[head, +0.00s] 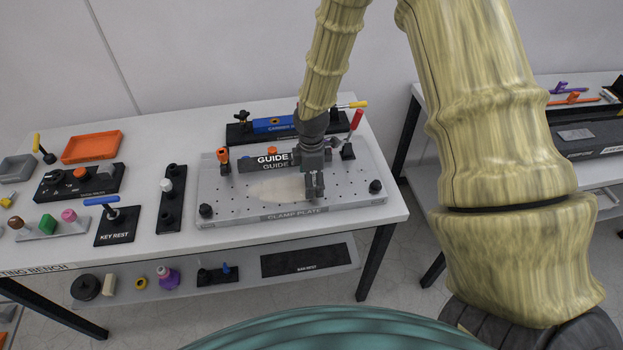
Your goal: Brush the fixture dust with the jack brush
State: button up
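The clamp plate (290,214) is a light grey plate with holes, lying on the bench. A pale beige dust patch (272,190) lies on its middle, in front of the black guide block (258,163). My gripper (315,188) points down over the plate, at the right end of the dust patch. Its fingers look small and dark grey, and I cannot tell whether they are open or hold something. I cannot pick out the jack brush for certain; it may be hidden at the gripper. Contact with the plate is unclear.
A red-handled clamp (354,123) stands close right of my gripper, and an orange-topped post (223,158) stands to the left. A blue carrier block (272,124) is behind. The key rest (117,226) and an orange tray (92,147) are farther left.

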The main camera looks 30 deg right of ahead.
aim_at(300, 192)
jog(key=shift+f+b, duration=0.3)
jog(key=shift+f, duration=0.4)
jog(key=shift+a, duration=0.1)
